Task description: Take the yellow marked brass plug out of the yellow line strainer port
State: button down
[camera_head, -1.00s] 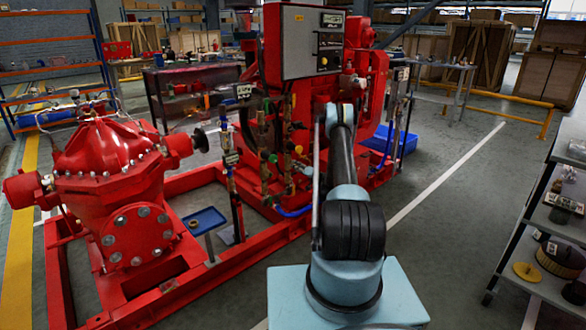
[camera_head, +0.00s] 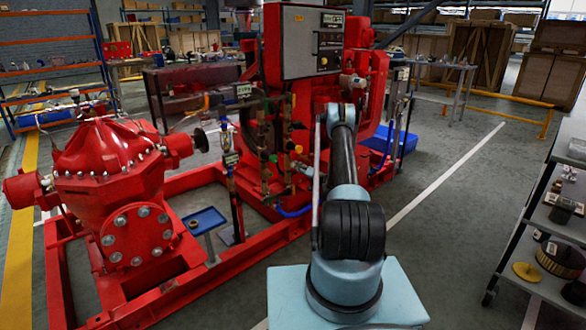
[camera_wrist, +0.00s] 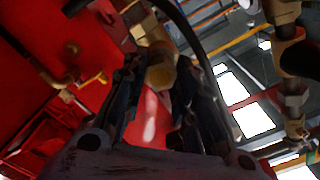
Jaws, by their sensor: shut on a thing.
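In the wrist view, my gripper (camera_wrist: 160,80) has its two dark fingers closed on either side of a rounded brass plug (camera_wrist: 161,73) with a yellowish end. Brass fittings (camera_wrist: 148,32) show just behind the plug. I cannot tell whether the plug is still seated or apart from them. In the head view, my arm reaches to the brass pipework on the front of the red pumpset. My gripper is small and largely hidden behind the arm there, and the plug cannot be made out.
A green-marked fitting (camera_head: 272,158) and vertical pipes stand left of the yellow mark. A grey control box (camera_head: 305,42) hangs above. In the wrist view, a dark hose (camera_wrist: 190,35) curves close by, and brass pipework (camera_wrist: 292,95) stands at right. A blue tray (camera_head: 204,221) stands lower left.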

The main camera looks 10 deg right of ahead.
jog(key=shift+s+d, duration=0.1)
jog(key=shift+s, duration=0.05)
jog(key=v, duration=0.4)
jog(key=shift+s+d, duration=0.15)
jog(key=shift+s, duration=0.15)
dwell(0.7)
